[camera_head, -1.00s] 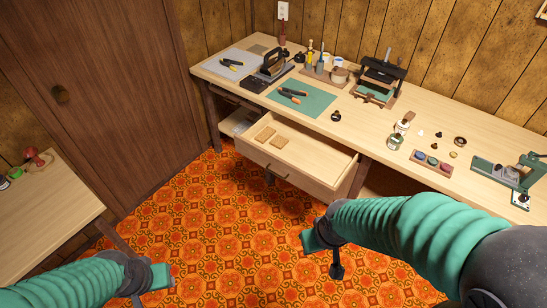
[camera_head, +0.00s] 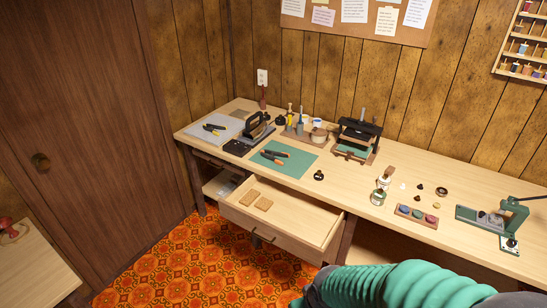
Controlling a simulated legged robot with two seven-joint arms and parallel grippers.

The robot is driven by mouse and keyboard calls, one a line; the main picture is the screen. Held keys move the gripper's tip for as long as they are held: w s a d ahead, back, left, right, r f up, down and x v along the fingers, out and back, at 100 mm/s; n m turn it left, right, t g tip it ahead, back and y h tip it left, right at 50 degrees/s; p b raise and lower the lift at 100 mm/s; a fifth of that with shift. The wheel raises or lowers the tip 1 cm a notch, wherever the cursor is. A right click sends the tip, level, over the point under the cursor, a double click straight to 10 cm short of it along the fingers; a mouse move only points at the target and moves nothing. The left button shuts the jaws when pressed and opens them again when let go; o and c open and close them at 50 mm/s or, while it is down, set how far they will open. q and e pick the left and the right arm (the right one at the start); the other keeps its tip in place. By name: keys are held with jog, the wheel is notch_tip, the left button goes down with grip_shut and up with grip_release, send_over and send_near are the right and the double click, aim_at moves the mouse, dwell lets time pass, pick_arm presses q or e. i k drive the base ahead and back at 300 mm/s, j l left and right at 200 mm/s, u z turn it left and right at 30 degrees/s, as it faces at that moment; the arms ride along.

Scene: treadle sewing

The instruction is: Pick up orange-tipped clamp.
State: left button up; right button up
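A black and orange hand tool (camera_head: 272,155), which looks like the orange-tipped clamp, lies on the green mat (camera_head: 298,158) on the workbench. Its dark and orange parts spread apart, and the detail is too small to make out fully. The sleeve of my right arm shows at the bottom right, well in front of the bench. My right gripper is below the picture's edge. My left arm and gripper are out of view.
An open drawer (camera_head: 322,240) juts out below the mat, with two small brown pieces inside. A black sewing iron-like device (camera_head: 258,129), a press (camera_head: 358,138), bottles (camera_head: 378,197) and a green machine (camera_head: 508,215) stand on the bench. A side table (camera_head: 35,270) is at left.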

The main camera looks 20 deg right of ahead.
aim_at(276, 161)
jog(key=i+j, duration=0.1)
jog(key=i, duration=1.05)
jog(key=i+j, duration=0.1)
jog(key=i, duration=1.05)
